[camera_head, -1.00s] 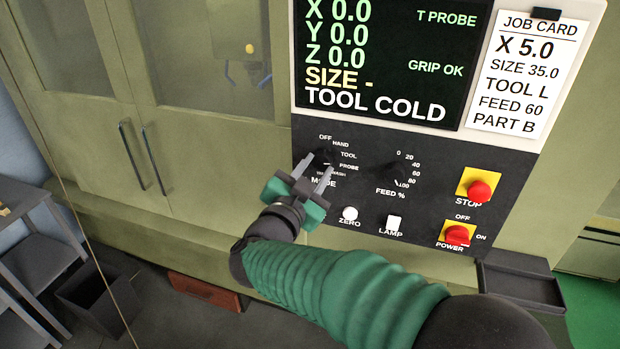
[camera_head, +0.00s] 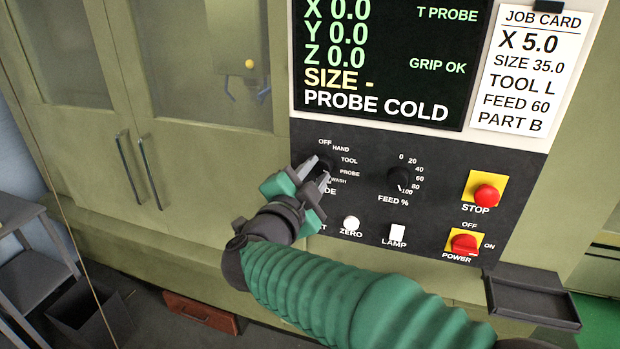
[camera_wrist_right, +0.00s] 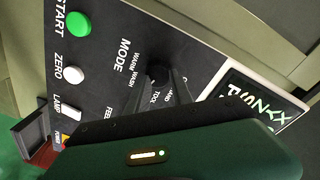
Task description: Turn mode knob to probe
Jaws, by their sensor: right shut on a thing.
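The black mode knob (camera_head: 326,162) sits on the dark control panel, with the labels OFF, HAND, TOOL, PROBE and WASH around its right side. My right gripper (camera_head: 316,172), grey fingers with green parts, is shut on the knob and hides much of it. In the right wrist view the knob (camera_wrist_right: 158,72) shows beside the MODE lettering, partly hidden by my gripper. The screen (camera_head: 390,60) above reads PROBE COLD, T PROBE and GRIP OK. My left gripper is not in view.
The feed knob (camera_head: 400,180) is right of the mode knob. Below are the white zero button (camera_head: 351,223) and lamp switch (camera_head: 397,233). The red stop button (camera_head: 487,196) and power switch (camera_head: 464,243) are at the right, above a dark tray (camera_head: 530,295).

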